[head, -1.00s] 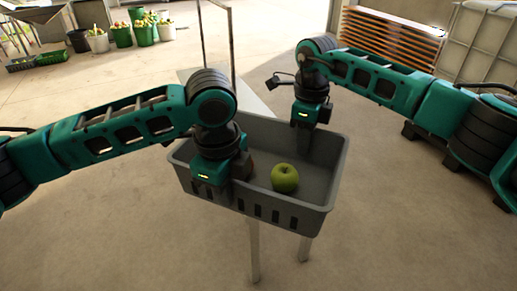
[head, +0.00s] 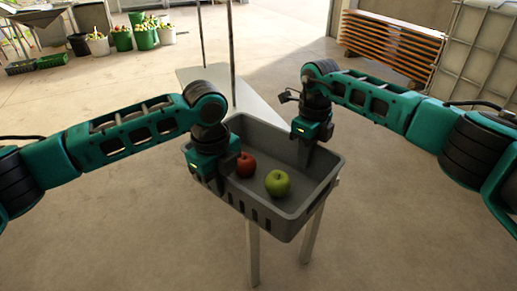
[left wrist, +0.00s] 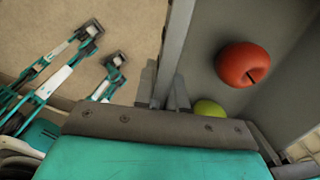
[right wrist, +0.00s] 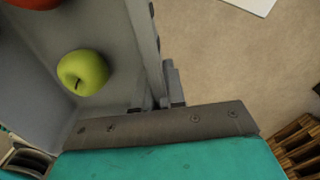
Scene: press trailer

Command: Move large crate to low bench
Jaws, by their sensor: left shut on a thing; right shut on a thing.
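The large grey crate (head: 262,222) is in the middle of the head view, with a red apple (head: 245,165) and a green apple (head: 277,183) inside. My left gripper (head: 219,182) is shut on the crate's left wall, which shows in the left wrist view (left wrist: 176,45). My right gripper (head: 305,158) is shut on the opposite wall, which shows in the right wrist view (right wrist: 144,40). A pale bench top (head: 250,100) with upright posts shows behind the crate, and legs (head: 312,232) show below it. I cannot tell whether the crate touches the bench.
Several buckets of produce (head: 144,35) and green crates (head: 52,61) stand at the back left. Stacked orange-brown slats (head: 390,45) and a caged white tank (head: 485,50) are at the back right. The floor around the bench is clear.

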